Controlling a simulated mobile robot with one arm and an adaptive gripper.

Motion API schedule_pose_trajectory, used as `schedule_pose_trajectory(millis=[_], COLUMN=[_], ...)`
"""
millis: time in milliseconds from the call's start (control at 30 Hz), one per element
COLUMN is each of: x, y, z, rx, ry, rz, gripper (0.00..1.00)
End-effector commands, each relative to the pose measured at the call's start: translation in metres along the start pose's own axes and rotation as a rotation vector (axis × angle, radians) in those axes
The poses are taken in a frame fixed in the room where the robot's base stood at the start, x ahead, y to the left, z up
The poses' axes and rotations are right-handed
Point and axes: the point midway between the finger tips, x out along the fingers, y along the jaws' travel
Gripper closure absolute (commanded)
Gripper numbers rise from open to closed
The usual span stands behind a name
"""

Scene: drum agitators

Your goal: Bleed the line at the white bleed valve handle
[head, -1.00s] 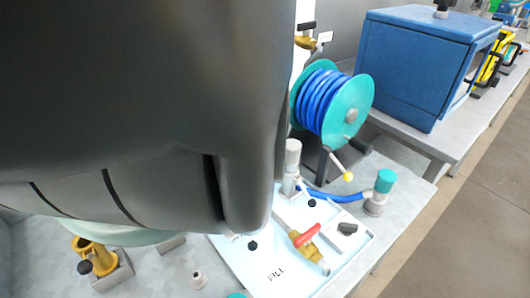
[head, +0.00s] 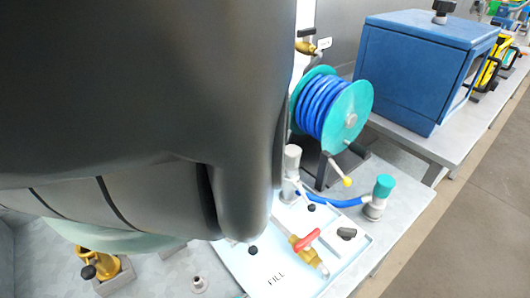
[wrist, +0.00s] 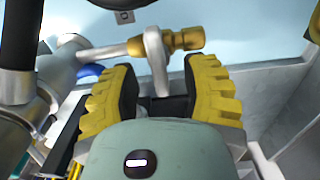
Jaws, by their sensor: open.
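The white bleed valve handle (wrist: 155,60) shows in the wrist view as a pale lever on a brass valve (wrist: 180,41) with a pipe running left. My gripper (wrist: 160,80) is open, its two yellow ribbed fingers on either side of the lever's lower part. I cannot tell whether either finger touches it. In the head view my dark arm covers the left and centre. I cannot make out the white handle or my gripper there.
In the head view a red-handled brass valve (head: 308,241) lies on the white FILL panel (head: 309,270). A blue hose reel (head: 345,118), a teal-capped fitting (head: 379,195) and a blue cabinet (head: 421,65) stand beyond. Another brass fitting (head: 105,268) stands at lower left.

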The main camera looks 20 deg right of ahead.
Motion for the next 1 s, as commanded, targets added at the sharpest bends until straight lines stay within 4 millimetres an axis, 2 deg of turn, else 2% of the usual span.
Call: schedule_pose_trajectory(millis=[67,433,1000], x=[0.0000,-0.0002,0.0009], y=[0.0000,-0.0002,-0.0012], z=[0.0000,-0.0001,0.0000], rx=[0.000,0.000,-0.050], ry=[0.000,0.001,0.001], rz=[0.000,0.000,-0.001], gripper=[0.62,1.00,1.00])
